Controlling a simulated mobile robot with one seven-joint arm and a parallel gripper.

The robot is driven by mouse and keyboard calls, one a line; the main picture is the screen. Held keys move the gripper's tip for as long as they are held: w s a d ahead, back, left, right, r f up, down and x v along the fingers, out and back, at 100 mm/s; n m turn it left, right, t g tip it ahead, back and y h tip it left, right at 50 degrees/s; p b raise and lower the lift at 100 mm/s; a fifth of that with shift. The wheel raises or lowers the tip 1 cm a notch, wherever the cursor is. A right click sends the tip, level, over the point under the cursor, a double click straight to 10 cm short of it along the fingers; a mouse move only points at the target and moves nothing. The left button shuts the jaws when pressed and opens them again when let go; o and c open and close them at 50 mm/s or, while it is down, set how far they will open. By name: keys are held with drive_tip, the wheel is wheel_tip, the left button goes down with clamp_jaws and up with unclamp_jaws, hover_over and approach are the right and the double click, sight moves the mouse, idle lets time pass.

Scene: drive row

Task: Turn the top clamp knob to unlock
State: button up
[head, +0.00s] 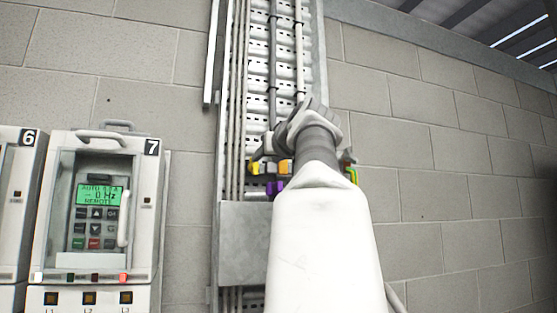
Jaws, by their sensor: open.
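No clamp knob can be made out in the head view. A drive unit marked 7 (148,200) stands at the left, with a lit green display and keypad (97,212) in a recess. A pale upright handle (123,219) is at the recess's right side, and a grey bar handle (101,136) is on the unit's top edge. My pale arm rises from the bottom centre to a grey wrist, well to the right of the drive. My gripper cannot be made out; the wrist and forearm hide what is behind them.
A perforated cable tray (258,75) with cables runs up the block wall (430,150) behind my arm. A grey metal box (238,244) sits low on it, with small yellow, orange and purple parts above. Part of drive 6 (12,215) shows at the far left.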

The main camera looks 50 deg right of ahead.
drive_tip(key=b+v, duration=0.1)
drive_tip(key=v, duration=0.7)
